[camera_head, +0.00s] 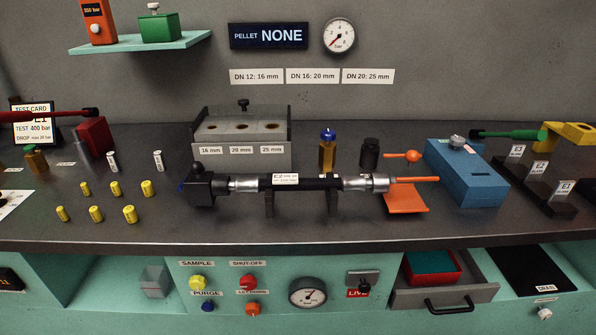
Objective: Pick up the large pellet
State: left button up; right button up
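Several yellow pellets stand on the left part of the dark bench top in two rows. They look larger toward the right of each row. The rightmost pellet of the front row (129,214) looks the largest, and the rightmost of the back row (148,188) looks of similar size. Smaller pellets include a left front one (62,213) and a left back one (85,188). A display (269,36) on the wall reads "PELLET NONE". Neither of my grippers is in view.
A black hose (325,185) with metal ends lies across supports, right of the pellets. Behind it stands a grey block (241,153) with holes labelled 16, 20 and 25 mm. Two small white-labelled items (157,160) stand behind the pellets. A red lever (50,115) is at left.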

aim_at(130, 214)
jog(key=j+u, duration=0.25)
jog(key=j, duration=0.45)
jog(key=i+j+u, duration=0.25)
jog(key=j, duration=0.45)
jog(key=k, duration=0.1)
